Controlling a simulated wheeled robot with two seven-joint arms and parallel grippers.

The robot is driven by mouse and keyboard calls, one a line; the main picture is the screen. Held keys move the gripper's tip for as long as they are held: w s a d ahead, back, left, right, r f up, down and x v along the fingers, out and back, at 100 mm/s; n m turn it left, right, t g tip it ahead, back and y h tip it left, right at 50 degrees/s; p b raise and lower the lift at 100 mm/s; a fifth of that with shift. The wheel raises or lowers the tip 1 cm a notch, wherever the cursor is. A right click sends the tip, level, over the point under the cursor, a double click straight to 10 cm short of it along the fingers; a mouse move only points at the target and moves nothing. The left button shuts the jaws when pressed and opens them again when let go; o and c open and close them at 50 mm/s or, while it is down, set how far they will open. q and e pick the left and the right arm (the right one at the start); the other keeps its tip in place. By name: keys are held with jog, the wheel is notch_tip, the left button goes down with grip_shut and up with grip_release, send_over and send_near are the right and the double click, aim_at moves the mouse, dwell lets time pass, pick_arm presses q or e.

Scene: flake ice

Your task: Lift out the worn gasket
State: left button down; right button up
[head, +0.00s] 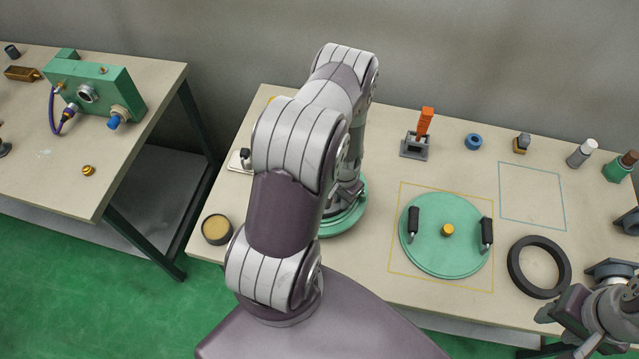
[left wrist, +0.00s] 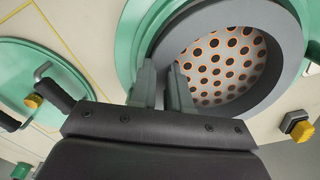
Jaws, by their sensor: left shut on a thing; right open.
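The green round housing (head: 345,219) is mostly hidden behind my left arm in the head view. In the left wrist view, the housing (left wrist: 132,35) has a grey ring (left wrist: 289,50), which looks like the worn gasket, around a pale plate with orange-edged holes (left wrist: 222,65). My left gripper (left wrist: 164,76) is shut on the ring's near left side. Whether the ring is raised off its seat I cannot tell. A loose black ring (head: 517,281) lies flat on the right of the bench. My right gripper (head: 563,331) is open and empty at the lower right, near that ring.
A green lid (head: 431,265) with two black handles and a yellow knob lies inside a yellow outline. A blue outlined area (head: 532,195) is empty. A brown-topped round tin (head: 216,229) stands front left.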

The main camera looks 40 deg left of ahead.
pick_arm(q)
jog(key=shift+r, duration=0.2)
jog(key=shift+w+r+p, duration=0.2)
jog(key=shift+r+p, duration=0.45)
jog(key=shift+d+r+p, duration=0.1)
jog(key=shift+r+p, duration=0.6)
jog(key=shift+r, duration=0.15)
jog(key=shift+s+r+p, duration=0.1)
jog(key=shift+r+p, duration=0.75)
jog(key=shift+r, duration=0.25)
jog(key=shift+r+p, duration=0.8)
jog(key=shift+r, duration=0.25)
jog(key=shift+f, duration=0.1)
